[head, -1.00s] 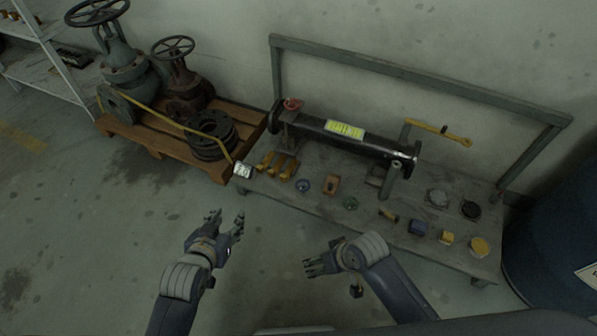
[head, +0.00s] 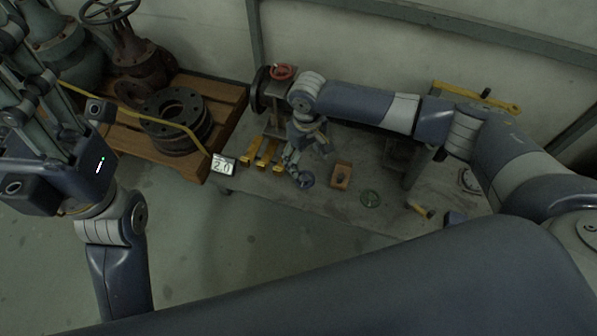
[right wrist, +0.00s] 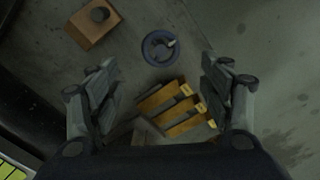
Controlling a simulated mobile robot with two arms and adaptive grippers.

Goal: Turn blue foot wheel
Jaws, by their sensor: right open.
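The small blue handwheel (head: 307,180) lies flat on the low bench, partly covered by my right gripper in the head view. It shows whole in the right wrist view (right wrist: 160,47), ahead of my fingers and between their lines. My right gripper (head: 291,163) points down above the bench, just left of the wheel. In the right wrist view its fingers (right wrist: 160,92) are wide apart with nothing between them. My left gripper (head: 22,72) is raised at the left, close to the head camera. Its fingers run to the picture's edge, so its opening is unclear.
A red handwheel (head: 282,71) sits on the pipe behind. A pallet (head: 222,98) holds valves and flanges at the left.

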